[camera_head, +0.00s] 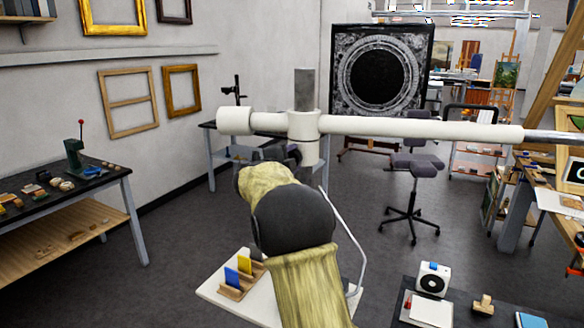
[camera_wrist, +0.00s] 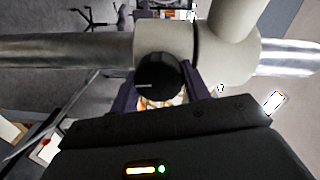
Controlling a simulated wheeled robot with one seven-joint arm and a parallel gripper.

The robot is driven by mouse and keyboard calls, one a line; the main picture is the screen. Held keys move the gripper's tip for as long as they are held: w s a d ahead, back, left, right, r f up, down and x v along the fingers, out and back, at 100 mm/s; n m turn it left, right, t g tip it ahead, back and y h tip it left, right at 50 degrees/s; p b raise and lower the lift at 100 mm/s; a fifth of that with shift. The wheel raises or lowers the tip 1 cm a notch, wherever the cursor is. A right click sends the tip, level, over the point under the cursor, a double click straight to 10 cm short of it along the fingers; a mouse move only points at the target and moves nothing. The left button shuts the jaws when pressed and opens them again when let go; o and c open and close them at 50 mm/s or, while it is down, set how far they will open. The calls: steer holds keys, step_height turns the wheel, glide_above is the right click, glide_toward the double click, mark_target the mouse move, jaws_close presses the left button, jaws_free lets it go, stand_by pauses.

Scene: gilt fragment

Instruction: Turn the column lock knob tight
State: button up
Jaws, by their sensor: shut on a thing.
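The column lock knob (camera_wrist: 158,75) is a round black knob with a pale line on its face, set on a cream joint (camera_wrist: 165,45) in the wrist view. My gripper (camera_wrist: 160,98) has a dark finger on each side of the knob and is shut on it. In the head view, the cream collar (camera_head: 303,124) sits around a grey column (camera_head: 305,85), with a cream horizontal arm (camera_head: 420,127) passing through. My gripper (camera_head: 291,155) is just below the collar there, mostly behind my own arm, and the knob is hidden.
A white board (camera_head: 212,291) with a wooden card holder (camera_head: 241,281) lies below my arm. A workbench (camera_head: 95,175) stands at the left and a grey chair (camera_head: 412,166) behind at the right. A dark table (camera_head: 395,318) is at the lower right. Open floor lies between.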

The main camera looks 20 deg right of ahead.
steer(key=shift+f+m, duration=0.1)
steer(key=shift+m, duration=0.2)
steer(key=o, duration=1)
steer(key=b+v, duration=0.4)
steer(key=v, duration=1.3)
steer(key=shift+s+a+f+b, duration=0.1)
steer(key=shift+s+a+b, duration=0.1)
steer(key=shift+b, duration=0.1)
